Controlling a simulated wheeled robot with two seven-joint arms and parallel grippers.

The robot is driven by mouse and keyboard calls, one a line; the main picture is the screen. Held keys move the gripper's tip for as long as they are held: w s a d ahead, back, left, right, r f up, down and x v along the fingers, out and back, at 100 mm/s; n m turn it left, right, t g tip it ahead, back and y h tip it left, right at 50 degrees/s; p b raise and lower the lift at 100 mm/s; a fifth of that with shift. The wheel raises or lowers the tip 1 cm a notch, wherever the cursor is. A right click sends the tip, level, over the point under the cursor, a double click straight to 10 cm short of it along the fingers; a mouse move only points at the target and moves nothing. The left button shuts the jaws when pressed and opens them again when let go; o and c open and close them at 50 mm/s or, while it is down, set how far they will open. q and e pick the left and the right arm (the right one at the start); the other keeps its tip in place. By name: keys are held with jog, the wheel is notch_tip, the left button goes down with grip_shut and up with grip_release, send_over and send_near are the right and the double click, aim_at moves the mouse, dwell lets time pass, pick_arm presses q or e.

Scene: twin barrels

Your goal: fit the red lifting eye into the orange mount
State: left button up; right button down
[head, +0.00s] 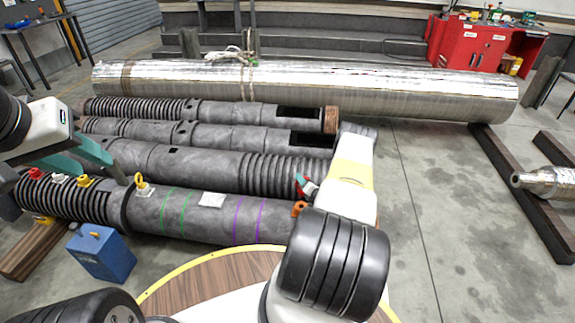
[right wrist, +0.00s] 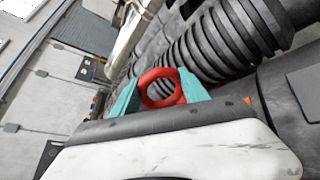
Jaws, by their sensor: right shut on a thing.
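The red lifting eye (right wrist: 148,98) is a ring held between the teal fingers of my right gripper (right wrist: 165,95), which is shut on it. In the head view the red eye (head: 308,188) shows small, just above the nearest dark barrel. The orange mount (head: 299,208) sits on that barrel's right part, a little below the eye; they look apart, though depth is hard to judge. An orange tip also shows in the right wrist view (right wrist: 248,100), mostly hidden. My left gripper (head: 104,168) has its teal fingers apart and appears empty, left of a yellow eye (head: 141,184).
The nearest barrel (head: 222,228) carries green and purple bands and red, white and yellow fittings at its left end. More dark barrels lie behind it. A blue box (head: 103,254) stands in front.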

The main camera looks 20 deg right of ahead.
jog(key=shift+s, duration=0.15)
jog(key=shift+f, duration=2.8)
jog(key=shift+f, duration=1.95)
jog(key=c, duration=0.5)
grip_release()
jog(key=v, duration=0.7)
jog(key=shift+s, duration=0.4)
jog(key=shift+r, duration=0.15)
